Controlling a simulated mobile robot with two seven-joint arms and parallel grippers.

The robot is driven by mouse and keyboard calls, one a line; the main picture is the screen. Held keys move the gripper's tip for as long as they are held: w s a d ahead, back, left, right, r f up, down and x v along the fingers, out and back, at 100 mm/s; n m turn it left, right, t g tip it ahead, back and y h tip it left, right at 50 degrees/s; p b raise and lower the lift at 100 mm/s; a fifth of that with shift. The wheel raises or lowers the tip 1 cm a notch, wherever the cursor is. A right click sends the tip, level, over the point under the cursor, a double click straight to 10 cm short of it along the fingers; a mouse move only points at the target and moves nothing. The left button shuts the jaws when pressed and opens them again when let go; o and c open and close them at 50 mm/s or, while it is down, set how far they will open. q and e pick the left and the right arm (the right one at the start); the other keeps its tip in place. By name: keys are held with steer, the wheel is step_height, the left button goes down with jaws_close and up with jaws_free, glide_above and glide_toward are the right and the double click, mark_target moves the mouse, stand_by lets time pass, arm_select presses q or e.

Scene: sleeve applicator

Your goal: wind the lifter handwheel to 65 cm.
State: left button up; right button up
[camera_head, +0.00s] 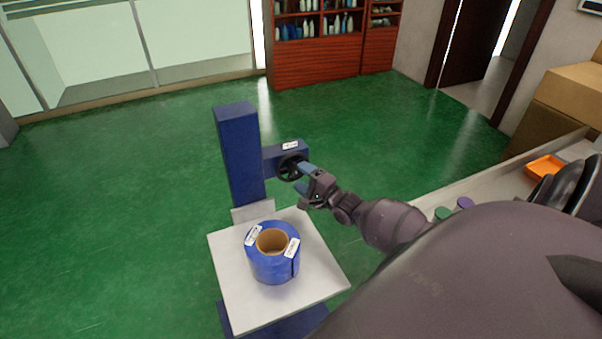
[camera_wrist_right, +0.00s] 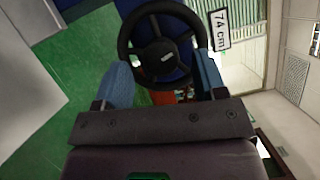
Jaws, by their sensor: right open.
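The lifter is a blue column (camera_head: 239,150) with a side box that carries a black handwheel (camera_head: 289,167). The handwheel also shows large in the right wrist view (camera_wrist_right: 163,50). A label (camera_wrist_right: 220,30) beside it there reads 74 cm. My right gripper (camera_head: 303,180) is open at the handwheel. In the right wrist view its two blue fingers (camera_wrist_right: 162,82) stand on either side of the wheel's lower rim. I cannot tell whether they touch it. My left gripper is not in view.
The lifter's white platform (camera_head: 225,265) carries a blue roll (camera_head: 273,262) with a cardboard core and white labels. At right, a bench holds an orange tray (camera_head: 545,167) and green and purple round items. Green floor is clear left of and behind the lifter.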

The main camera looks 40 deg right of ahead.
steer(key=s, duration=0.9)
steer(key=shift+s+d+f, duration=0.25)
steer(key=shift+s+d, duration=0.15)
